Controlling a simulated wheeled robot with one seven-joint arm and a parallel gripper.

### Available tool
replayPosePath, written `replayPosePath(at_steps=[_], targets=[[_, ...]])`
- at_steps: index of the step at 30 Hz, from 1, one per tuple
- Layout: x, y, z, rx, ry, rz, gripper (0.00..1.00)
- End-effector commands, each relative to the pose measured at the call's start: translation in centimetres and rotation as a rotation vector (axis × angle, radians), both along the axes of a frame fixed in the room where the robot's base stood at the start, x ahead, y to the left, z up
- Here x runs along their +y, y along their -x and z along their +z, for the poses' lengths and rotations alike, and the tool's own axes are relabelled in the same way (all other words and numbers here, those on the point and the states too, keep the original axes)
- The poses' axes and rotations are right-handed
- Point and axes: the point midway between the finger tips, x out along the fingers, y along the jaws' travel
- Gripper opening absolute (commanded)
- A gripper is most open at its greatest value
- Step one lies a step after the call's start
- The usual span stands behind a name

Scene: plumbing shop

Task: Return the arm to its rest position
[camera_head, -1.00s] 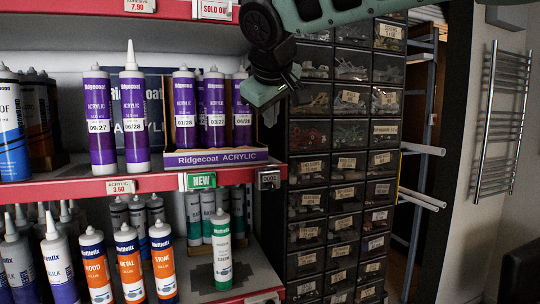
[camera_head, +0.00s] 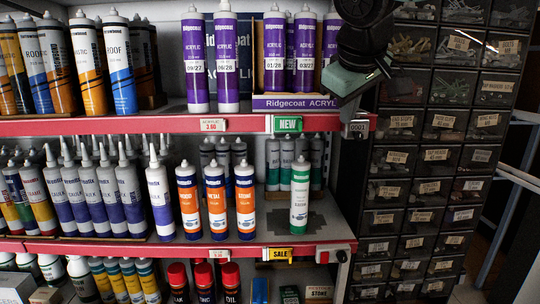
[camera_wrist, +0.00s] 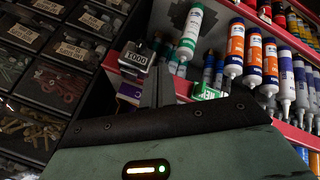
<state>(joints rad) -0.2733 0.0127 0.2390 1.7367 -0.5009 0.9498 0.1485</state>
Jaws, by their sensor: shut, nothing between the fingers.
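My arm (camera_head: 365,30) hangs in at the top of the head view, with black joints and a grey-green hand. Part of the purple Ridgecoat acrylic carton (camera_head: 297,103) lies behind the hand.
Red-edged shelves (camera_head: 160,124) hold many sealant tubes, including a lone white-and-green tube (camera_head: 300,195) on the middle shelf. A black cabinet of small labelled drawers (camera_head: 430,160) stands to the right. Light rails (camera_head: 518,175) stick out beyond it.

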Motion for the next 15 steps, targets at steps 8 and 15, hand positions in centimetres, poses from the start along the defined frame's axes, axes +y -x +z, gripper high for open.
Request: replayPosePath(at_steps=[8,15], targets=[[4.2,11.6,-17.5,0.303,-0.084,0.128,0.0],[3.7,22.5,-28.9,0.524,-0.132,0.146,0.0]])
